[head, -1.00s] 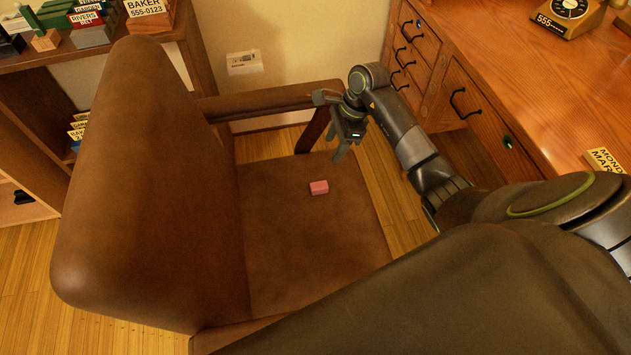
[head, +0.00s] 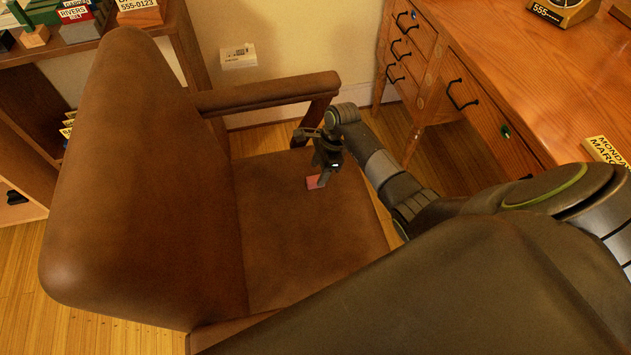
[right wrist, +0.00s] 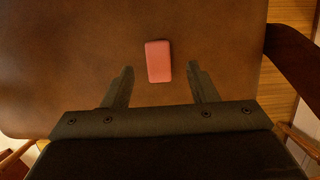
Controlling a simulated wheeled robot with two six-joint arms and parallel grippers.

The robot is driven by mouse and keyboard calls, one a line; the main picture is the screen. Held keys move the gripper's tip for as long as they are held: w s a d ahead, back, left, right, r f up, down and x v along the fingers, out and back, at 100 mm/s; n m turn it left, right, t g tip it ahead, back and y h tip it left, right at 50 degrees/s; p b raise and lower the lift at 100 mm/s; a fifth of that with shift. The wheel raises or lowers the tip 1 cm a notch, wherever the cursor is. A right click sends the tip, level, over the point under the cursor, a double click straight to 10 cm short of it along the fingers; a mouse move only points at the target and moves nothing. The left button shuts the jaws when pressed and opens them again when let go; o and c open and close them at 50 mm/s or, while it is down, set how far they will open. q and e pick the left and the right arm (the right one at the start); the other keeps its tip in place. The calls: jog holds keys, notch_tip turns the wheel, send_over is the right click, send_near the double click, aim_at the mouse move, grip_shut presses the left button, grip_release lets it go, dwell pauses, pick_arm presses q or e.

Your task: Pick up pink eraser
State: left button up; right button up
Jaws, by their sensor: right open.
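The pink eraser (head: 312,182) lies on the brown leather seat of the chair (head: 285,245), partly hidden by my right gripper (head: 323,184) in the head view. In the right wrist view the eraser (right wrist: 158,61) is a small rounded block, in full sight just beyond the fingertips and between their lines. My right gripper (right wrist: 160,72) is open and empty, with a finger to each side. Its fingers do not visibly touch the eraser. My left gripper is not in view.
The chair's tall back (head: 130,190) rises on the left and its armrest (head: 270,93) runs behind the gripper. A wooden desk (head: 530,80) with drawers stands at the right. A shelf (head: 90,48) with boxes is at the upper left. The seat around the eraser is clear.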

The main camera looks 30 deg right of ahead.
aim_at(316, 179)
jog(key=x, duration=0.3)
jog(key=shift+s+f, duration=0.1)
jog(key=shift+f, duration=0.3)
jog(key=c, duration=1.1)
